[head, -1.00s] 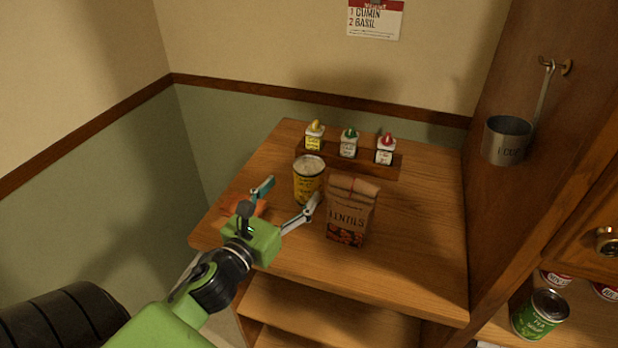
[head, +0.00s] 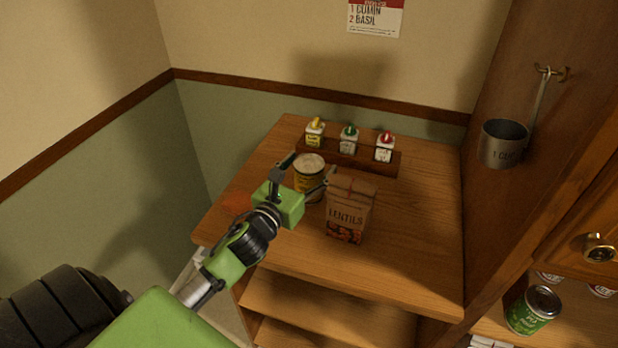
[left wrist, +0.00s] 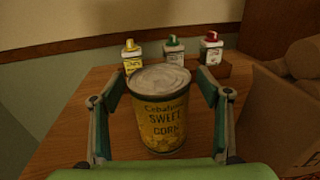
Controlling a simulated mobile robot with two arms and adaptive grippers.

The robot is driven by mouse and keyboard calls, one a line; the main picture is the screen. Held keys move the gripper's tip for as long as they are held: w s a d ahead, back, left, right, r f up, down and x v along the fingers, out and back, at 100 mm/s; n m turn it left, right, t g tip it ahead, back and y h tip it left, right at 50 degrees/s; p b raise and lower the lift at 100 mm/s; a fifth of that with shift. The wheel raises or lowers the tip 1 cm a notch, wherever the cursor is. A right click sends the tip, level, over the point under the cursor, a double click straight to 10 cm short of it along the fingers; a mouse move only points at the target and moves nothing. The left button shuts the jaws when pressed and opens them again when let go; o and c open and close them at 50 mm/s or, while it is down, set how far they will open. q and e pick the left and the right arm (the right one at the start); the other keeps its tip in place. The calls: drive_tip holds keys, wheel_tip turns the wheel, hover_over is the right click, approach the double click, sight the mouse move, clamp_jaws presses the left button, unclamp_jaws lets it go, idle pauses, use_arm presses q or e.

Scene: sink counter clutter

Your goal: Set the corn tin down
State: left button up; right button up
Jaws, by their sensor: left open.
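The corn tin (head: 309,172) stands upright on the wooden counter top, a yellow can with a pale lid. In the left wrist view the corn tin (left wrist: 162,115) shows its "SWEET CORN" label. My left gripper (head: 308,172) is open, with one finger on either side of the tin. In the left wrist view, gaps show between the tin and the fingers of my left gripper (left wrist: 161,100). The tin's lower part is partly hidden by the gripper in the head view. My right gripper is not in view.
A brown lentils bag (head: 348,208) stands close to the right of the tin and the right finger. Behind is a wooden rack (head: 375,163) with three small bottles, capped yellow, green and red. The counter's right side is clear.

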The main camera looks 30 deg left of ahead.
use_arm(q)
drive_tip(key=c, duration=1.6)
drive_tip(key=shift+r, duration=0.1)
drive_tip(key=shift+c, duration=0.7)
